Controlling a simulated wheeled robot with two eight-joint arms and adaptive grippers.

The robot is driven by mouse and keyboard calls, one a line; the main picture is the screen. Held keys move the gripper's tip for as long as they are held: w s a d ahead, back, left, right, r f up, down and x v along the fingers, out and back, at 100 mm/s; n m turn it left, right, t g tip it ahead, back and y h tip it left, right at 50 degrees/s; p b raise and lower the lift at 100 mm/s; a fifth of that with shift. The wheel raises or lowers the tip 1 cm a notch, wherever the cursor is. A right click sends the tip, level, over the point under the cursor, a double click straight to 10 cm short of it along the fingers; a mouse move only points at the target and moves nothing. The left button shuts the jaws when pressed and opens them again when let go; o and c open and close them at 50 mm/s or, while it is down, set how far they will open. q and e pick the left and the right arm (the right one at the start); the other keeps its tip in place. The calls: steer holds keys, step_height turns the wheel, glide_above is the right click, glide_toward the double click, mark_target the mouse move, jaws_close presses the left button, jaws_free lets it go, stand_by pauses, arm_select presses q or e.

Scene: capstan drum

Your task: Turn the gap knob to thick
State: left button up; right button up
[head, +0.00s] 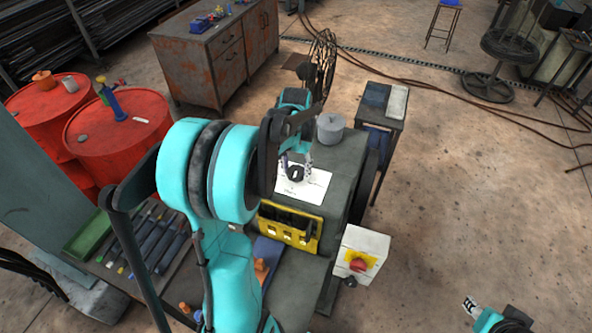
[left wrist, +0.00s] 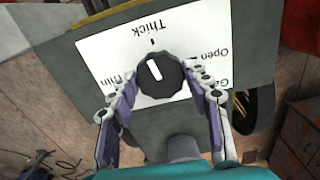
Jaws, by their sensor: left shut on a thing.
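The gap knob (left wrist: 160,76) is round and black with a white line. It sits on a white label plate (left wrist: 98,58) on the machine, which also shows in the head view (head: 312,186). In the left wrist view, Thick is at the top with a tick, Thin at the left and Open at the right. The white line points up and slightly left, close to the Thick tick. My left gripper (left wrist: 165,92) is shut on the knob, one finger on each side. In the head view it (head: 297,160) reaches down over the plate. My right gripper (head: 471,306) is partly visible at the lower right, away from the machine.
A control box (head: 362,250) with a red knob stands right of the machine. A yellow panel (head: 290,228) is in front of the plate. A grey cylinder (head: 330,128) stands behind it. Red drums (head: 120,135) are at left.

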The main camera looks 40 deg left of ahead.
mark_target(296, 171)
arm_select(q)
steer(key=shift+m, duration=0.8)
steer(key=o, duration=1.1)
steer(key=shift+o, duration=0.2)
step_height(296, 171, up, 12)
